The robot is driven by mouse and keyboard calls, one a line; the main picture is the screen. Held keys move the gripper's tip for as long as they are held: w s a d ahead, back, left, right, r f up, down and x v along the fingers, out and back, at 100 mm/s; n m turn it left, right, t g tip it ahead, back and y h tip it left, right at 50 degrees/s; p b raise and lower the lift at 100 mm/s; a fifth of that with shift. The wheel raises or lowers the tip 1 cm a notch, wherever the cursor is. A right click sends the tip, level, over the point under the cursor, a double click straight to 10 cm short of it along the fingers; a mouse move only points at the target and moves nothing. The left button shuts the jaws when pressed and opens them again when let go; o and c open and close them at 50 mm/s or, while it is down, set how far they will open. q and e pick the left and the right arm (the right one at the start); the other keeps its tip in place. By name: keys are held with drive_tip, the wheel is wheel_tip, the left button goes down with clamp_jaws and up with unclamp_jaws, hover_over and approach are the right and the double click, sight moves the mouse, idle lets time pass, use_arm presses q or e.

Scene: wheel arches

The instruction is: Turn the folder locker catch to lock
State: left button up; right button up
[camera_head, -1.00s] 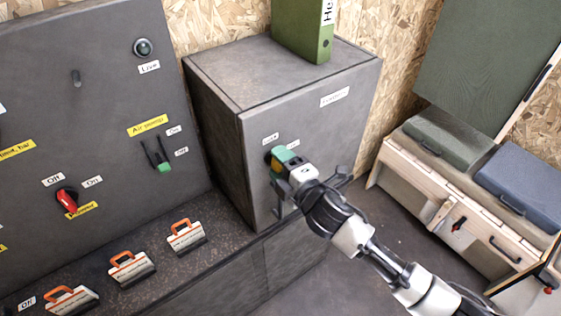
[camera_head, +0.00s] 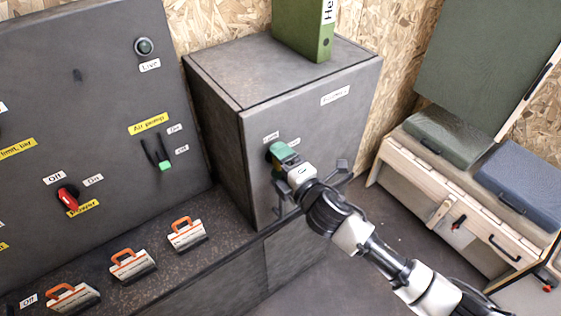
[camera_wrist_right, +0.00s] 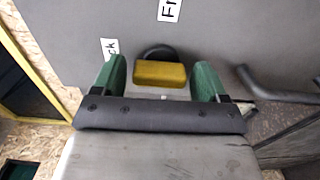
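The grey folder locker (camera_head: 305,130) stands in the middle of the head view, with labels on its front. My right gripper (camera_head: 280,154) is at the upper left of that front, and its green fingers hide the catch in the head view. In the right wrist view the yellow catch (camera_wrist_right: 160,73), with a dark round part behind it, sits between the two green fingers of the gripper (camera_wrist_right: 160,78). My left gripper is not in view.
A green binder (camera_head: 303,28) stands on top of the locker. A dark panel (camera_head: 90,110) with switches is at the left. Several orange-handled tools lie on the ledge (camera_head: 215,235) below it. A wooden bench (camera_head: 410,180) with cases is at the right.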

drive_tip(key=shift+o, duration=0.4)
drive_tip(key=shift+s, duration=0.1)
drive_tip(key=b+v, duration=0.2)
drive_tip(key=v, duration=0.8)
drive_tip(key=shift+s+d+b, duration=0.2)
drive_tip(key=shift+s+b, duration=0.05)
drive_tip(key=shift+b, duration=0.1)
